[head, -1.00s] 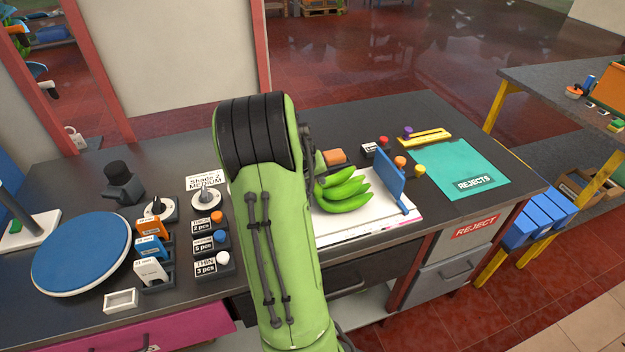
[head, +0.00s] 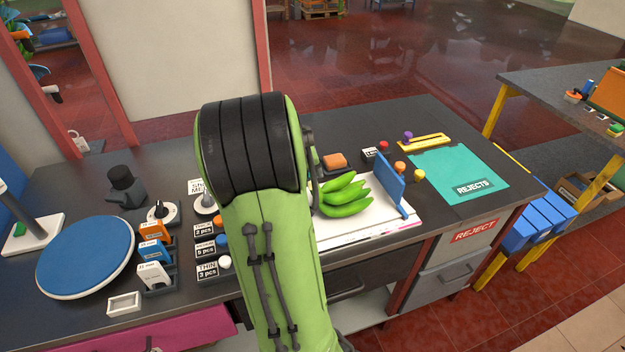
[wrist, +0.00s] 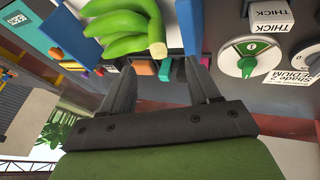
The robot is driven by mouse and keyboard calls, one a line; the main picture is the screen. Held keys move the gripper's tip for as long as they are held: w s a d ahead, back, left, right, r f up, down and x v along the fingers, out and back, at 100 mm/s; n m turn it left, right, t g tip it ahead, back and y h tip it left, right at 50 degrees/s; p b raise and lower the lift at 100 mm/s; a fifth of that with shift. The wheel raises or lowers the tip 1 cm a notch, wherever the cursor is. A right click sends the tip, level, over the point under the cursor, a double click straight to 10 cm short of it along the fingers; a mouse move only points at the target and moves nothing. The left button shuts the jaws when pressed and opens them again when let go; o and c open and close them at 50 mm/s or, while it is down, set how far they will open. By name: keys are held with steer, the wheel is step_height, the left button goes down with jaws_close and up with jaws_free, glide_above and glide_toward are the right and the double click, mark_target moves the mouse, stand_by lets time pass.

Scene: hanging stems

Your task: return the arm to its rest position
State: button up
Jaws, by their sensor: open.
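My green arm (head: 268,240) with its black ribbed joint rises through the middle of the head view. It hides my gripper there and covers part of the bench. In the wrist view my gripper (wrist: 160,70) shows two grey fingers spread apart, with nothing held between them. A bunch of green bananas (head: 345,196) lies on a white board (head: 375,222) to the right of the arm. In the wrist view the bananas (wrist: 130,28) appear beyond the left finger, apart from it.
A blue upright panel (head: 391,184) stands beside the bananas. A blue round turntable (head: 86,256), knobs and labelled holders fill the bench's left side. A teal rejects mat (head: 462,173) lies right. Another bench (head: 560,85) stands at the far right.

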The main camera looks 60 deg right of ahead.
steer(key=p+v, duration=0.1)
steer(key=v, duration=0.6)
steer(key=shift+s+r, duration=0.2)
steer(key=shift+r, duration=0.1)
